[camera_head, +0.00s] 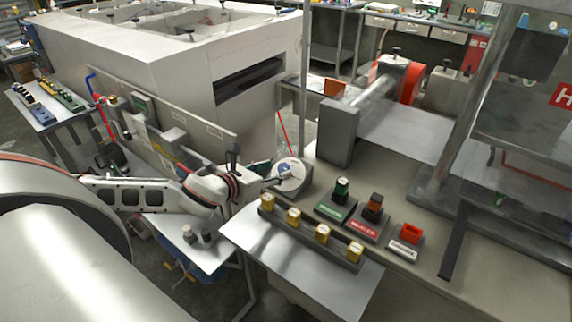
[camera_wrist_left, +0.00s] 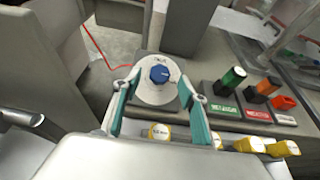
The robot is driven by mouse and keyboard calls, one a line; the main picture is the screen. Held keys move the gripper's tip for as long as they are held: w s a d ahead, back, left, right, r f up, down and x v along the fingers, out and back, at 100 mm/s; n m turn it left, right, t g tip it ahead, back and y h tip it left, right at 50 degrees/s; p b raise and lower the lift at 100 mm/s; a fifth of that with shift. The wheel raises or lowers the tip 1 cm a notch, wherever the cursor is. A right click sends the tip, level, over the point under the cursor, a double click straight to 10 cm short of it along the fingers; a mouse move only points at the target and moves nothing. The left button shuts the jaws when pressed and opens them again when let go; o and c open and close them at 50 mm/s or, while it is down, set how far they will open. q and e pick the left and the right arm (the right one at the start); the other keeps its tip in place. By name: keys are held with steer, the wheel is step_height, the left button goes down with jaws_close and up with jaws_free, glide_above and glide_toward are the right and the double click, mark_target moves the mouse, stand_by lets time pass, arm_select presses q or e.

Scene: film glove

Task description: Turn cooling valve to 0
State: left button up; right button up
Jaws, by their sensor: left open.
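The cooling valve is a round white dial with a blue knob; the dial (camera_head: 292,170) sits on a grey block on the bench in the head view. In the left wrist view the blue knob (camera_wrist_left: 159,74) lies near the middle of the dial, with a small white mark on it; the scale is too small to read. My left gripper (camera_head: 285,178) reaches in from the left at the dial. In the wrist view its teal-padded fingers (camera_wrist_left: 156,85) are open, one on each side of the knob and apart from it. My right gripper is not in view.
A row of yellow knobs (camera_head: 294,216) stands just in front of the dial. Green (camera_head: 341,187), orange (camera_head: 375,202) and red (camera_head: 411,233) controls stand to the right. A tall grey block (camera_head: 338,135) with a roller rises behind.

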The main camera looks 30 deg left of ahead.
mark_target(283, 167)
arm_select(q)
steer(key=shift+x, duration=2.65)
steer(key=c, duration=1.1)
